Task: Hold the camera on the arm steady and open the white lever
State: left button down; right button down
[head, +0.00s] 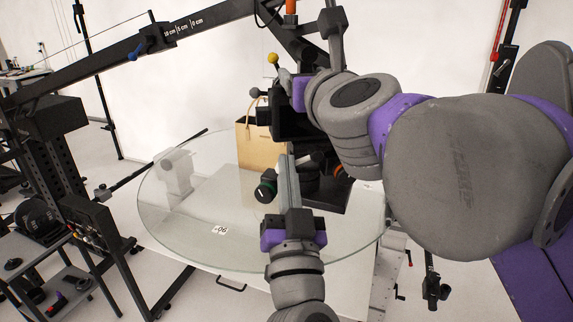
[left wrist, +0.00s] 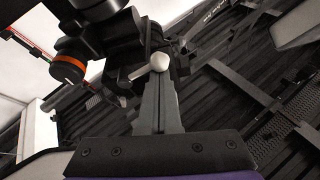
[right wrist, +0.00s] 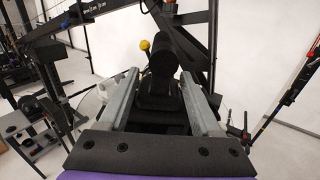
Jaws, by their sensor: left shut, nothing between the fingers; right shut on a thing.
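The camera on the arm (head: 290,124) is a black body at the centre of the head view, partly hidden by my right arm. My right gripper (head: 283,80) is above it in the head view. In the right wrist view its two grey fingers stand apart, on either side of the black camera (right wrist: 160,92), and hold it. My left gripper (head: 287,160) points away from me, low in front of the camera mount, with its fingers shut and empty. The white lever (left wrist: 158,62) has a rounded end, right at the left fingertips in the left wrist view; whether they touch I cannot tell.
A round glass turntable (head: 175,225) lies below my left gripper, with a tan bag (head: 258,148) behind it. A long black boom (head: 100,62) crosses the upper left. A cart (head: 50,280) stands at the lower left.

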pick_arm(q)
jog(key=d+f+n+g+y, duration=0.1)
jog(key=n+y, duration=0.1)
jog(key=n, duration=0.3)
jog(key=d+f+n+g+y, duration=0.1)
jog(key=n+y, duration=0.2)
jog(key=n, duration=0.2)
jog(key=d+f+n+g+y, duration=0.1)
jog(key=f+n+g+y, duration=0.1)
jog(key=n, duration=0.3)
jog(key=shift+w+n+y, duration=0.3)
jog(key=shift+w+y, duration=0.1)
jog(key=shift+y, duration=0.2)
jog(key=shift+d, duration=0.1)
jog(key=s+d, duration=0.2)
jog(key=s, duration=0.7)
jog(key=shift+d+f, duration=0.2)
